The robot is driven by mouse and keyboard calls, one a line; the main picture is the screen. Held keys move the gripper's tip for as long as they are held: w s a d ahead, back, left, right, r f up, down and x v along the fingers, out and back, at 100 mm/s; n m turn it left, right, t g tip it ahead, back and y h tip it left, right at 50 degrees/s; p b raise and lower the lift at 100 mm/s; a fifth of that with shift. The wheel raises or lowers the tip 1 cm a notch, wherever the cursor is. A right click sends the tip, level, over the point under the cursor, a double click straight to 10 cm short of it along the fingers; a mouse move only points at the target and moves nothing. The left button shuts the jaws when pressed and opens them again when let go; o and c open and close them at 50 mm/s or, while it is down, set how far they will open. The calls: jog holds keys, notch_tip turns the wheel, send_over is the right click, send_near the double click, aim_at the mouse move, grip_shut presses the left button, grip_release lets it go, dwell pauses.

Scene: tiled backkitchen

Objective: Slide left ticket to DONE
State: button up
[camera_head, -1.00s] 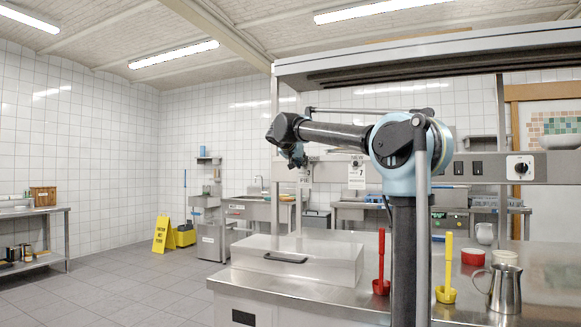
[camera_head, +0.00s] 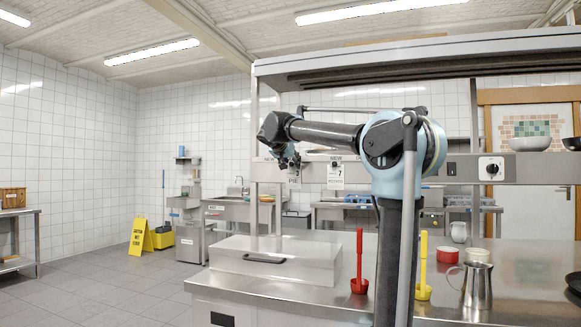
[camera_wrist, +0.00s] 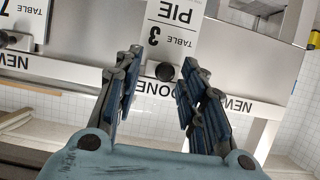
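The left ticket, a white card reading PIE and TABLE 3, shows upside down in the wrist view (camera_wrist: 172,28) and hangs from the steel rail in the head view (camera_head: 294,175). Its dark round knob (camera_wrist: 165,71) sits at the centre label, where the letters ONE (camera_wrist: 163,86) show; the rest is hidden by my finger. My gripper (camera_wrist: 160,69) is open, fingers on either side of the knob. The knob is nearer the picture-right finger; I cannot tell whether they touch.
A second ticket, TABLE 7 (camera_head: 335,173), hangs to the right; it also shows in the wrist view (camera_wrist: 22,14). NEW labels flank the centre one (camera_wrist: 240,105).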

jog(key=v, duration=1.2)
dwell(0.4)
